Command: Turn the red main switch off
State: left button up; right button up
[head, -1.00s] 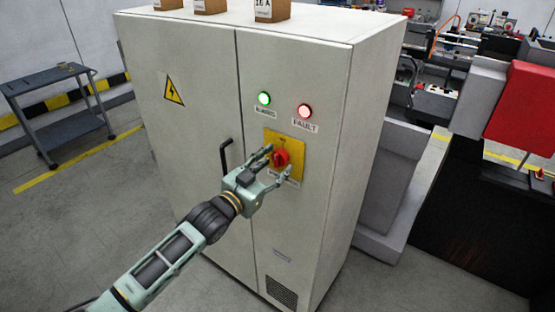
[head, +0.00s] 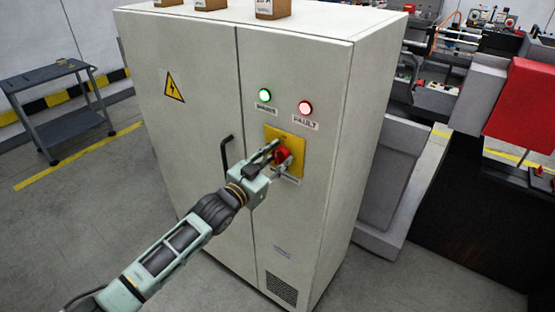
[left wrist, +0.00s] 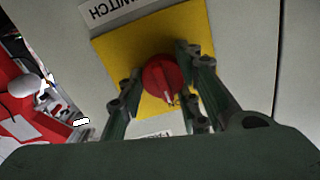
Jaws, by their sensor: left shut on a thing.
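The red main switch (head: 282,154) is a rotary knob on a yellow plate (head: 299,146) on the right door of the grey cabinet. In the left wrist view the red knob (left wrist: 162,78) shows between my fingers, with the yellow plate (left wrist: 112,58) behind it. My left gripper (head: 278,157) is at the switch, its fingers on both sides of the knob and shut on it. It also shows in the left wrist view (left wrist: 160,92). The fingers hide part of the knob in the head view. My right gripper is not in view.
Above the switch are a lit green lamp (head: 264,95) and a lit red lamp (head: 305,108). A black door handle (head: 226,152) is left of my gripper. Small boxes (head: 273,9) stand on the cabinet (head: 190,120). A dark cart (head: 50,110) stands far left.

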pick_arm(q)
jog(key=shift+s+d+f+n, duration=0.1)
jog(key=shift+f+n, duration=0.1)
jog(key=shift+n, duration=0.1)
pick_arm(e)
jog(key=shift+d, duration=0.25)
pick_arm(q)
jog(key=shift+n, duration=1)
jog(key=n+b, duration=0.1)
jog(key=n, duration=0.6)
jog(key=shift+r+b, duration=0.1)
jog(key=shift+b, duration=0.3)
jog(key=n, duration=0.4)
jog(key=shift+r+n, duration=0.1)
jog(key=shift+n, duration=0.2)
jog(key=shift+r+n, duration=0.15)
jog(key=shift+n, duration=1.75)
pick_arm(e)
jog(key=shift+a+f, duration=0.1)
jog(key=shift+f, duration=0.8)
pick_arm(q)
jog(key=shift+r, duration=0.1)
jog(key=o, duration=1.1)
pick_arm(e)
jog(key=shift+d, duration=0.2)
